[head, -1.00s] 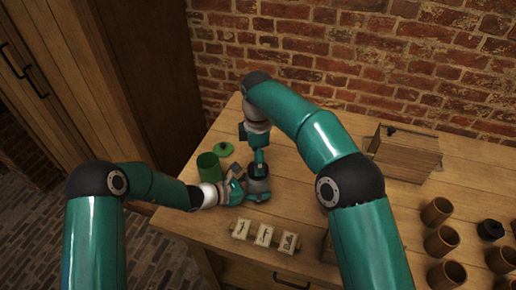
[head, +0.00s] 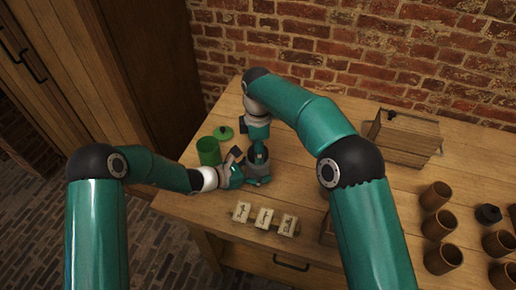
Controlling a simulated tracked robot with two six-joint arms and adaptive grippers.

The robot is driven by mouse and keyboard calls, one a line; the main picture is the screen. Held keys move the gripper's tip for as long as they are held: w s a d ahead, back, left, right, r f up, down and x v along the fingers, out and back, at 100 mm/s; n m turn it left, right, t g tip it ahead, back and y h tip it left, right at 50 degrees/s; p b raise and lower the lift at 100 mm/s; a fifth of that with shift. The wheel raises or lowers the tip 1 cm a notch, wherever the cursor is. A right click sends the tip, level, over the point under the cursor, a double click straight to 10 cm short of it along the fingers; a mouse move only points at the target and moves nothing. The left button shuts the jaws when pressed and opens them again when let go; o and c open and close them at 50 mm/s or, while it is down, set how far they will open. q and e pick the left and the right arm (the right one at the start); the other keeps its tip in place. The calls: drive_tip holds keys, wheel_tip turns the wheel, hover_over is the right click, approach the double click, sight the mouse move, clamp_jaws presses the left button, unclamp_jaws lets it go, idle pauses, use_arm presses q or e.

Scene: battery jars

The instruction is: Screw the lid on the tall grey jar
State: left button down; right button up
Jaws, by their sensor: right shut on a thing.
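The tall grey jar (head: 262,171) stands upright near the left end of the table. My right gripper (head: 260,158) points straight down at the jar's top and is shut on a small dark part there, apparently the lid, mostly hidden by the fingers. I cannot tell how well the lid sits on the rim. My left gripper (head: 245,177) reaches in low from the left, with its fingers at the jar's side. Whether they are closed on the jar is too small to tell.
An open green jar (head: 209,151) and a green lid (head: 223,133) are close left of the grippers. A wooden box (head: 405,137), several brown cups (head: 440,224) and a dark lidded jar (head: 488,214) are to the right. The brick wall is behind.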

drive_tip(key=m, duration=0.5)
drive_tip(key=shift+m, duration=0.3)
drive_tip(key=m, duration=0.4)
drive_tip(key=o, duration=1.3)
drive_tip(key=shift+a, duration=0.1)
drive_tip(key=shift+r, duration=2.25)
drive_tip(key=shift+c, duration=0.3)
